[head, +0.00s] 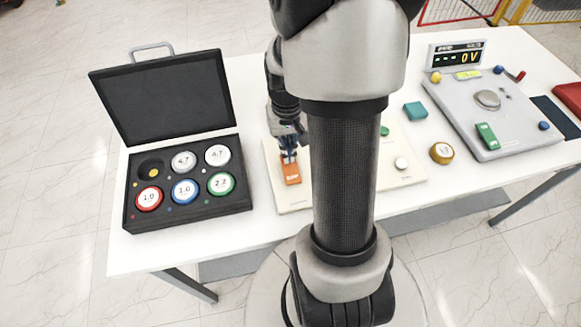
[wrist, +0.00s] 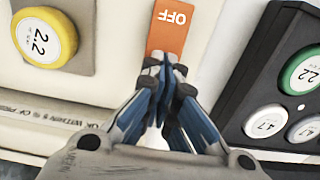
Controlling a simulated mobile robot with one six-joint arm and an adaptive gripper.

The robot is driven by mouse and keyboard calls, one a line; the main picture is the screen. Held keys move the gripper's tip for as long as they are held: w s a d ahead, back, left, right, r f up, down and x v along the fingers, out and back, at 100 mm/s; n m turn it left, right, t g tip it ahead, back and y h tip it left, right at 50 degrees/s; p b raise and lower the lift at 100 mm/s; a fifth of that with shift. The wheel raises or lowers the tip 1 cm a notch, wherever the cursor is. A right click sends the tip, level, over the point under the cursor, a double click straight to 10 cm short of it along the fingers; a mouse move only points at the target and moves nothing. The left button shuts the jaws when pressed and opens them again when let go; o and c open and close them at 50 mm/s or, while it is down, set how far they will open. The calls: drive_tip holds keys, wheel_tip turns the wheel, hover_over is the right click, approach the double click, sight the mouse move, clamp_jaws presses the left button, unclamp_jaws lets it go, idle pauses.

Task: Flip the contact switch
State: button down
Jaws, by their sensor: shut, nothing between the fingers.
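The contact switch is an orange block (head: 291,175) on the left part of a cream board (head: 296,205). In the wrist view the orange switch (wrist: 172,30) shows the word OFF. My gripper (head: 288,157) is above the far end of the switch, pointing down. In the wrist view the closed fingertips (wrist: 166,64) overlap the switch's near edge, with nothing held. I cannot tell whether they touch it. The part of the switch under the fingertips is hidden, and my arm covers the board's middle in the head view.
An open black case (head: 188,222) with several round numbered pieces stands left of the board. A yellow 2.2 piece (wrist: 45,38) sits on the board. To the right are a teal block (head: 415,111), a gold piece (head: 442,153) and a grey panel (head: 455,110) with a 0V display (head: 457,55).

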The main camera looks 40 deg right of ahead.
drive_tip(key=shift+f+b, duration=0.55)
drive_tip(key=shift+f, duration=0.15)
drive_tip(key=shift+r, duration=0.1)
wheel_tip(320, 180, up, 7)
drive_tip(key=p, duration=0.6)
idle(0.4)
idle(0.5)
drive_tip(key=s+a+r+n+t, duration=0.2)
drive_tip(key=s+a+r+n, duration=0.1)
drive_tip(key=a+r, duration=0.6)
drive_tip(key=s+a+r+n+t, duration=0.2)
drive_tip(key=s+a+r, duration=0.4)
drive_tip(key=a+r, duration=0.3)
drive_tip(key=shift+s+a+r+n+t, duration=0.25)
drive_tip(key=shift+a+n, duration=0.45)
drive_tip(key=shift+a, duration=0.5)
